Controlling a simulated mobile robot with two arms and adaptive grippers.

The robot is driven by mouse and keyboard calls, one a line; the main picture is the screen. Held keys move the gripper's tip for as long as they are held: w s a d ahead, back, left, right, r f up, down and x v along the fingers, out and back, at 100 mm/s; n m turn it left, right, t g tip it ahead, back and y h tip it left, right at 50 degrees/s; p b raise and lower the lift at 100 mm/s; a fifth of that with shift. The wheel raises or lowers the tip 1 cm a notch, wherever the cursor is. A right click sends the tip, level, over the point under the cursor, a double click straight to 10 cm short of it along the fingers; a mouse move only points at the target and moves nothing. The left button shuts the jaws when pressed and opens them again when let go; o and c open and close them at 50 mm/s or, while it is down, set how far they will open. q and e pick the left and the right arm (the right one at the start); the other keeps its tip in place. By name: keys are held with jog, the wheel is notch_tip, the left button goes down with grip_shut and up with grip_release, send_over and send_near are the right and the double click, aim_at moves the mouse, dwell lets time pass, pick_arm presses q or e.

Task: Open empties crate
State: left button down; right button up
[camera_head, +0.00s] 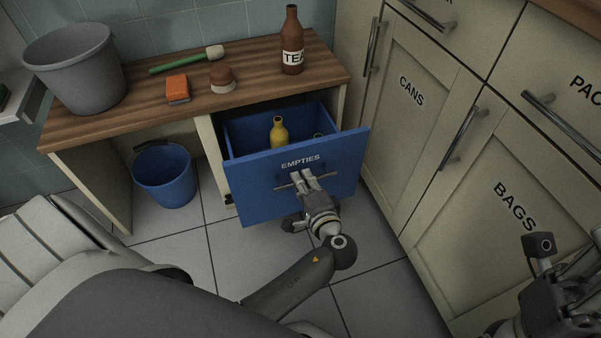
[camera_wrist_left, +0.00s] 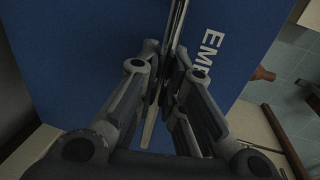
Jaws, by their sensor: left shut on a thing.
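The blue empties crate (camera_head: 342,174) is a drawer-like box under the wooden bench, labelled "EMPTIES" on its front. It stands pulled out, and its inside shows. A yellow bottle (camera_head: 279,132) stands in it, and the rim of another item (camera_head: 318,136) shows at its right. My left gripper (camera_head: 303,184) is shut on the bar handle (camera_head: 283,187) of the crate front. The left wrist view shows the fingers (camera_wrist_left: 170,85) around the handle against the blue front (camera_wrist_left: 90,50). My right gripper (camera_head: 562,290) is partly in view at the lower right, away from the crate; its fingertips are unclear.
A blue bucket (camera_head: 164,178) stands under the bench. Cabinet doors (camera_head: 405,115) with bar handles stand close at the right.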

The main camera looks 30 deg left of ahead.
pick_arm(q)
jog(key=shift+s+d, duration=0.1)
dwell(0.3)
jog(key=c, duration=1.5)
grip_release()
jog(key=shift+c, duration=0.2)
jog(key=v, duration=0.7)
jog(key=shift+d, duration=0.2)
jog(key=shift+s, duration=0.15)
